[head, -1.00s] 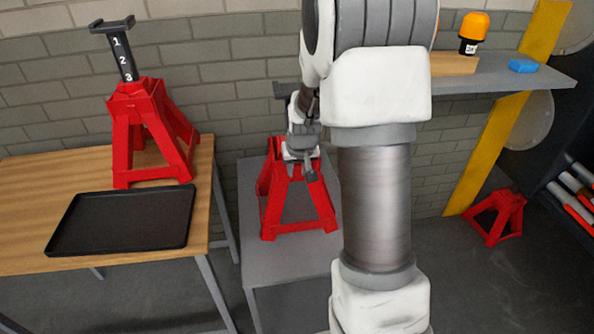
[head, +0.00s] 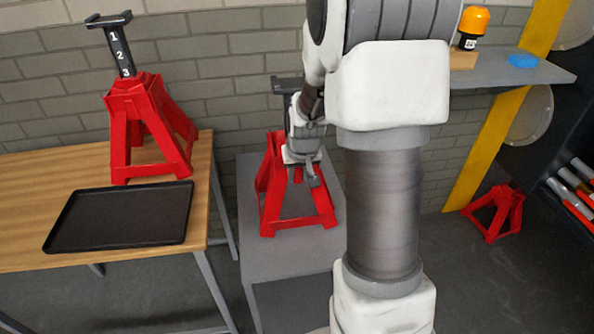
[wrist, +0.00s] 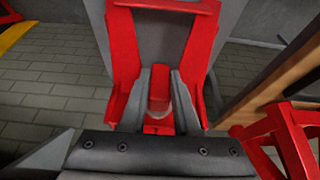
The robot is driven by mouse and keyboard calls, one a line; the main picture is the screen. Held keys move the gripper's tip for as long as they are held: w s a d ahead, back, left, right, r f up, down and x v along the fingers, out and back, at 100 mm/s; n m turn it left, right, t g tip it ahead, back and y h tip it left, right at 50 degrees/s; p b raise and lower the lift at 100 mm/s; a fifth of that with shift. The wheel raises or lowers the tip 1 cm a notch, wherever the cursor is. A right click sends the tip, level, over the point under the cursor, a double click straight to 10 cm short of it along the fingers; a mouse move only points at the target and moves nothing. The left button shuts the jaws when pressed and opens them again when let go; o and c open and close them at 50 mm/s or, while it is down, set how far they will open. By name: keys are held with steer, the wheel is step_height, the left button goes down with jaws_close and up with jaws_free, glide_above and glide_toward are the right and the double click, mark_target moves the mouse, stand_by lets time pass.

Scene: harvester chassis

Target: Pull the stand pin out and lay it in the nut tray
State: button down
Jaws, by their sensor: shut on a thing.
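The red jack stand (head: 268,198) stands on a grey bench, its dark post (head: 284,86) rising behind my wrist. My gripper (head: 306,176) is at the stand's upper front, pointing down at it. In the wrist view my gripper (wrist: 161,98) has its two grey fingers shut on a small red block, which I take to be the stand pin (wrist: 158,86). The frames do not show how far the pin sits in the stand. A flat black tray (head: 120,218), which I take to be the nut tray, lies on the wooden table at left and looks empty.
A second red stand (head: 150,125) with a numbered post stands on the wooden table (head: 20,200), behind the tray. A gap separates the table from the grey bench (head: 285,262). A shelf (head: 510,78) at right holds an orange lamp (head: 473,27). Another red stand (head: 495,212) is on the floor.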

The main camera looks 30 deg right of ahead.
steer(key=shift+s+a+b, duration=0.1)
steer(key=shift+s+a, duration=0.15)
steer(key=shift+s, duration=0.6)
steer(key=shift+s+a+b, duration=0.1)
steer(key=shift+s+a, duration=0.1)
steer(key=shift+s, duration=0.6)
steer(key=shift+s+a+b, duration=0.1)
steer(key=shift+s+a, duration=0.15)
steer(key=shift+s, duration=0.6)
steer(key=a+r+n+p, duration=0.1)
steer(key=a+r+p, duration=0.2)
steer(key=a+p, duration=0.3)
steer(key=w+a+r+n+y+p, duration=0.1)
steer(key=a+r+n+p, duration=0.1)
steer(key=a+r+p, duration=0.2)
steer(key=a+p, duration=0.2)
steer(key=p, duration=0.1)
steer(key=shift+w, duration=0.2)
steer(key=shift+a+f, duration=0.1)
